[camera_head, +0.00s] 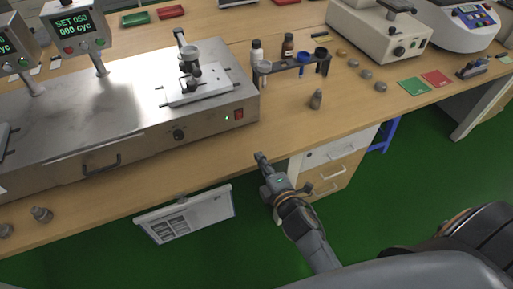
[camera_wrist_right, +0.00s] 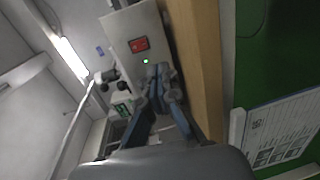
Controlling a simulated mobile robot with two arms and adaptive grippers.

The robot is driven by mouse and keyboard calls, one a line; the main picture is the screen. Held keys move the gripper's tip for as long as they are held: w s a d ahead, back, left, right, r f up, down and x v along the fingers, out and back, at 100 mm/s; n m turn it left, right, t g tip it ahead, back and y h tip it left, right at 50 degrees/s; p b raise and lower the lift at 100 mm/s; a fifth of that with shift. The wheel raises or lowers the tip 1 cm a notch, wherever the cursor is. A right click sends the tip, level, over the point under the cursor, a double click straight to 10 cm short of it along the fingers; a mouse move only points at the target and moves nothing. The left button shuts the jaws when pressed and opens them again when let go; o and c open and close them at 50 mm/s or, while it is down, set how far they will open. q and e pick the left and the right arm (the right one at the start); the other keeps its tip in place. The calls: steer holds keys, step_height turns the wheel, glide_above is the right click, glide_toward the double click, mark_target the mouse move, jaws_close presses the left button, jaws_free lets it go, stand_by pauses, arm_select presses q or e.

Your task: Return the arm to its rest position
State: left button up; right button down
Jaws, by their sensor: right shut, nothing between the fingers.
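My right arm (camera_head: 305,225) reaches up from the bottom of the head view. Its right gripper (camera_head: 261,157) is at the front edge of the wooden bench (camera_head: 200,172), to the right of the steel test machine's front. In the right wrist view the gripper (camera_wrist_right: 160,72) has its fingertips together with nothing between them. Behind the fingers are the machine's red switch (camera_wrist_right: 138,45) and lit green light. I cannot tell the exact gap between gripper and bench. My left gripper is not in view.
The steel machine (camera_head: 105,128) fills the bench's left. A tube rack (camera_head: 292,64) and a small grey metal piece (camera_head: 316,99) stand to its right. A document panel (camera_head: 186,215) hangs at the bench front, left of my arm. Drawers (camera_head: 335,175) stand below. Green floor is open in front.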

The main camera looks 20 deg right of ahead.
steer(key=shift+d, duration=0.1)
steer(key=s+d+f+m+g+h, duration=0.3)
steer(key=s+d+m+g, duration=0.3)
steer(key=m, duration=0.4)
steer(key=s+a+m+g+y, duration=0.1)
steer(key=s+a+m+g, duration=0.2)
steer(key=s, duration=0.6)
steer(key=s+a+m+g+y, duration=0.2)
steer(key=s+m+g, duration=0.15)
steer(key=s, duration=0.45)
step_height(320, 180, down, 26)
steer(key=s+g, duration=0.1)
steer(key=g, duration=0.1)
steer(key=s+d+f+g, duration=0.1)
steer(key=s+d+f, duration=0.2)
steer(key=s+f, duration=1.3)
steer(key=shift+s+d+f+h, duration=0.2)
steer(key=shift+s+h, duration=0.1)
steer(key=shift+s, duration=0.3)
